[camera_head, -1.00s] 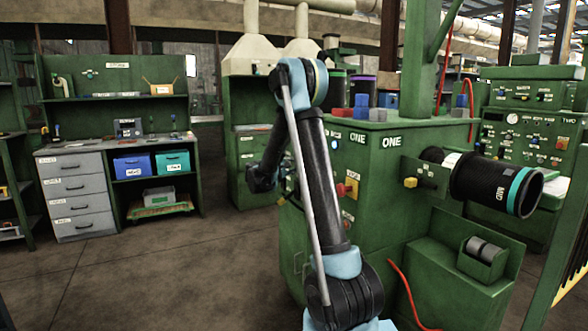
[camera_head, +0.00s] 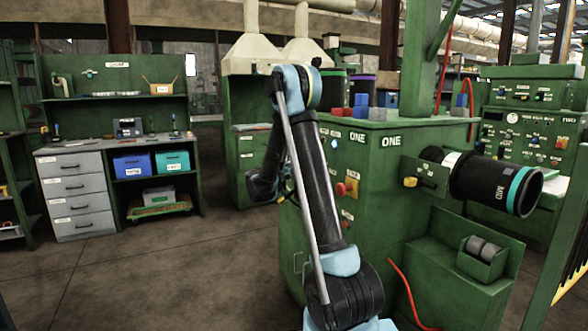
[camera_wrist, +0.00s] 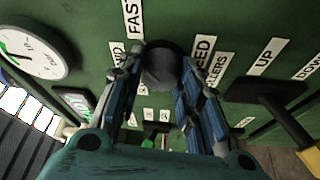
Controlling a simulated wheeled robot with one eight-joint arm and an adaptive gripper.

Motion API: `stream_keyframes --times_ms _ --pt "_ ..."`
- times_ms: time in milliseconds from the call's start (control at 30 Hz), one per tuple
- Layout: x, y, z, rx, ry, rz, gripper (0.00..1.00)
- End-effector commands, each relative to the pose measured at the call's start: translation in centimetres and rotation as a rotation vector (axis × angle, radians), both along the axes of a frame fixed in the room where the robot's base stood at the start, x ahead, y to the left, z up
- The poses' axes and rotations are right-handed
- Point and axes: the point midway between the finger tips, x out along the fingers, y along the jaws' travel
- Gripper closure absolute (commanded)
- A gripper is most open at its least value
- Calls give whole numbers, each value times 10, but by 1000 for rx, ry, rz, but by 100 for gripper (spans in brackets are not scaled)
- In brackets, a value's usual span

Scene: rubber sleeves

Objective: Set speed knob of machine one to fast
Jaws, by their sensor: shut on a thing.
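Machine one (camera_head: 385,195) is a green cabinet with "ONE" labels in the head view. My arm stands in front of its panel side and my gripper is hidden there. In the wrist view a dark round knob (camera_wrist: 160,66) sits between the two fingertips of my gripper (camera_wrist: 160,74), which is shut on it. A "FAST" label (camera_wrist: 133,18) is just above and left of the knob. A partly covered label ending in "EED" (camera_wrist: 202,52) is at its right. The knob's pointer mark cannot be made out.
A round gauge (camera_wrist: 34,48) is left of the knob, and a dark lever (camera_wrist: 265,92) is at the right near the "UP" label (camera_wrist: 266,56). In the head view a black roller (camera_head: 490,180) juts from machine one. Open floor (camera_head: 150,265) lies to the left.

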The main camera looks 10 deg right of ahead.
Motion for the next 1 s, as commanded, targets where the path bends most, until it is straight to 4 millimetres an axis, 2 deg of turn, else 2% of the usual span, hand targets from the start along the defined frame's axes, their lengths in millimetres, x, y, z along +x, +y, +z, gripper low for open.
stream_keyframes --times_ms 167,200,267,667,867,1000 --pt "-1 -1 -2 6 3 -2 91" --pt "-1 -1 -2 6 3 -2 60" --pt "-1 -1 -2 6 3 -2 48" --pt "-2 2 -1 1 1 0 48" --pt "-17 22 -3 2 2 2 48" --pt "-35 43 -5 2 2 4 48"
